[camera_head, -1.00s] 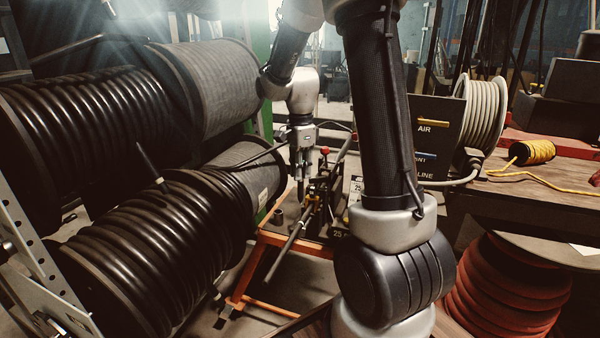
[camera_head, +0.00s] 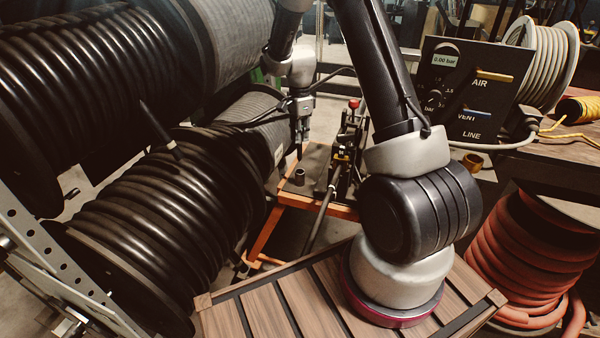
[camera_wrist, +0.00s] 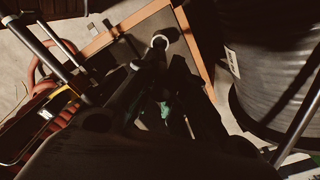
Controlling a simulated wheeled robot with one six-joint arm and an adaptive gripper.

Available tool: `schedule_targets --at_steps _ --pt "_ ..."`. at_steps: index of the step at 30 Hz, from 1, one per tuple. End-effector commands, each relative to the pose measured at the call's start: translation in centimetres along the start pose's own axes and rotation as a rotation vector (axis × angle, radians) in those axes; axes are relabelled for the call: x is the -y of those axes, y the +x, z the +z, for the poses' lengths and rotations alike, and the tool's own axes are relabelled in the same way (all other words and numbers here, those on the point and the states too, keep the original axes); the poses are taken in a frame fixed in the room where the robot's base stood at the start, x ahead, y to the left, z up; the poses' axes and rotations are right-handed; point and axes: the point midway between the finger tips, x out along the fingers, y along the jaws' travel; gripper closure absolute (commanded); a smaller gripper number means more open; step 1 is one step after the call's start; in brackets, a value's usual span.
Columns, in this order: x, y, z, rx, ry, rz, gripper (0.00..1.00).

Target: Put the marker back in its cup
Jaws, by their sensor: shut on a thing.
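My gripper (camera_head: 300,138) points down over the orange-framed bench, its fingers closed on a slim dark marker (camera_head: 299,153). Only the marker's lower end shows below the fingers, roughly upright. A small dark cup (camera_head: 299,177) stands on the bench top just below it, with a visible gap between them in the head view. In the wrist view the dark fingers (camera_wrist: 158,98) fill the middle, and a pale ring, apparently the cup's rim (camera_wrist: 160,42), shows beyond them. Shadow hides most of the marker there.
A crimper with a red knob (camera_head: 353,104) and a long bar stands right of the cup on the bench (camera_head: 318,157). Black hose reels (camera_head: 165,220) crowd the left. A pressure panel (camera_head: 470,85) and red hose coil (camera_head: 525,260) are at right.

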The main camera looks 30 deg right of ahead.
Motion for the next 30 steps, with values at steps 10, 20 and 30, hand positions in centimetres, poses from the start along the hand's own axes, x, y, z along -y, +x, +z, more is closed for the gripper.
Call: schedule_targets --at_steps 10,20,30 --pt "0.1 5.6 0.0 0.0 -0.003 0.003 1.0" --pt "0.0 9.4 0.0 0.0 -0.003 0.003 1.0" --pt "0.0 9.7 0.0 0.0 -0.003 0.002 1.0"
